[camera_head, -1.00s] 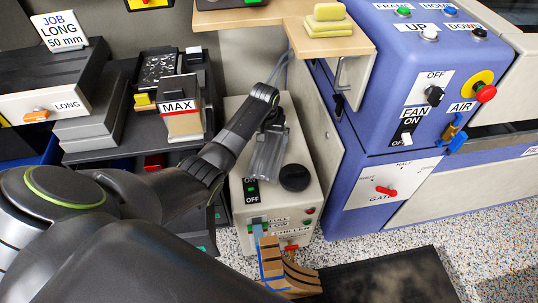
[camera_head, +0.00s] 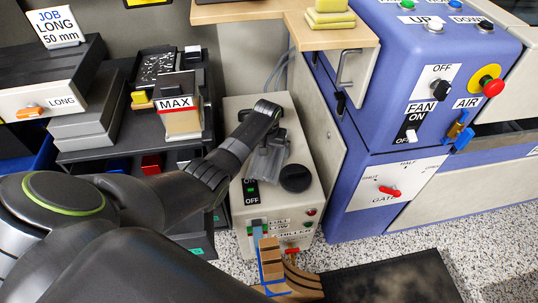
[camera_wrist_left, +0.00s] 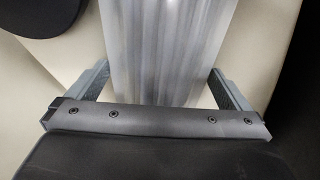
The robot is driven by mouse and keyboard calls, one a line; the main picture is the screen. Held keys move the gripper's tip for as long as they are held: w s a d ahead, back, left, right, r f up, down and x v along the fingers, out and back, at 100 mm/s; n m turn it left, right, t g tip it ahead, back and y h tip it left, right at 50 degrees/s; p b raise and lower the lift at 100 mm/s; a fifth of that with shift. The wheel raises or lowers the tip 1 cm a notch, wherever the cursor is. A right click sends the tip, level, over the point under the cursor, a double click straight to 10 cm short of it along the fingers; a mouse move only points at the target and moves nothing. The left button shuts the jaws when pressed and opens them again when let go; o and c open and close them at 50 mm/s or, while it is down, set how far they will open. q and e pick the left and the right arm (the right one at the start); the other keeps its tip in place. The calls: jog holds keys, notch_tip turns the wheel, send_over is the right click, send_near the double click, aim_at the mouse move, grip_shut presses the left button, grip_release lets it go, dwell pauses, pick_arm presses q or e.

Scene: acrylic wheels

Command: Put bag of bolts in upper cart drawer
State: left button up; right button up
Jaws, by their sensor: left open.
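My right gripper is not in view.
The beige box (camera_head: 312,170) carries a black knob (camera_head: 295,178) and switches. A blue machine (camera_head: 390,110) stands right, with a wooden shelf (camera_head: 290,15) above. A MAX-labelled block (camera_head: 182,122) is on the cart. A brown stepped object (camera_head: 272,262) stands in front.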

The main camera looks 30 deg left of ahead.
pick_arm(q)
jog(key=shift+f, duration=0.2)
jog(key=c, duration=1.4)
jog(key=shift+w+r, duration=0.1)
jog(key=shift+c, duration=0.6)
